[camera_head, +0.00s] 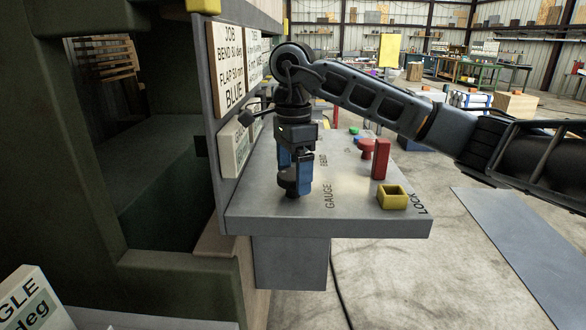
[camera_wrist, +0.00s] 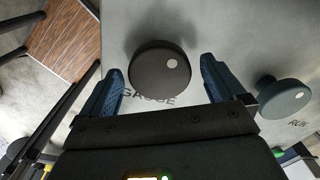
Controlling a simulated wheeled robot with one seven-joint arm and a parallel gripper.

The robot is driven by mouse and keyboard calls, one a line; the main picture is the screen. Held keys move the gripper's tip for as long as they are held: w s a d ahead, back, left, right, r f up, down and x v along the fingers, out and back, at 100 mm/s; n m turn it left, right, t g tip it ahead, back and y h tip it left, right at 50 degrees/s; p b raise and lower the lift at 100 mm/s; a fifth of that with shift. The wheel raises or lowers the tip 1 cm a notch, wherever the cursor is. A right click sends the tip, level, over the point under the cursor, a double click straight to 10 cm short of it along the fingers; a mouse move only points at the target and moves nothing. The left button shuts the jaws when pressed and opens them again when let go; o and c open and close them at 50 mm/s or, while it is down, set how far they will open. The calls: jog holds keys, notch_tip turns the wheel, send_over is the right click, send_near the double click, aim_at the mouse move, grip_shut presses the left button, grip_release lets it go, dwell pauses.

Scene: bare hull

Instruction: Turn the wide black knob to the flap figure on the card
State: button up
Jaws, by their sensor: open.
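The wide black knob (camera_wrist: 157,78) is round with a white dot near its right edge in the wrist view. It stands on the grey panel by the word GAUGE; in the head view the knob (camera_head: 288,182) is partly hidden by my blue fingers. My gripper (camera_head: 296,182) points down at it, open. In the wrist view my gripper's (camera_wrist: 162,82) fingers lie left and right of the knob with gaps on both sides. The job card (camera_head: 229,70) on the upright board reads BEND, FLAP and BLUE; its FLAP figure looks like 50 mm but is not sharp.
A smaller dark knob (camera_wrist: 284,95) near RUN stands right of my gripper in the wrist view. A red block (camera_head: 380,159), a red knob (camera_head: 366,149) and a yellow square piece (camera_head: 392,197) are on the panel's right. The upright board (camera_head: 212,120) stands close left of my gripper.

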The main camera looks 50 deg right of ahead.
jog(key=shift+c, duration=0.4)
jog(key=c, duration=1)
jog(key=shift+o, duration=0.2)
jog(key=shift+f+m+b, duration=0.1)
jog(key=shift+m+b, duration=0.25)
jog(key=shift+m, duration=0.05)
jog(key=m+b, duration=0.2)
jog(key=shift+m, duration=0.4)
jog(key=m+b, duration=0.2)
jog(key=m, duration=0.2)
jog(key=shift+m+b, duration=0.3)
jog(key=shift+b, duration=0.05)
jog(key=m+b, duration=0.2)
jog(key=m, duration=0.2)
jog(key=shift+m+b, duration=0.8)
jog(key=shift+m, duration=1)
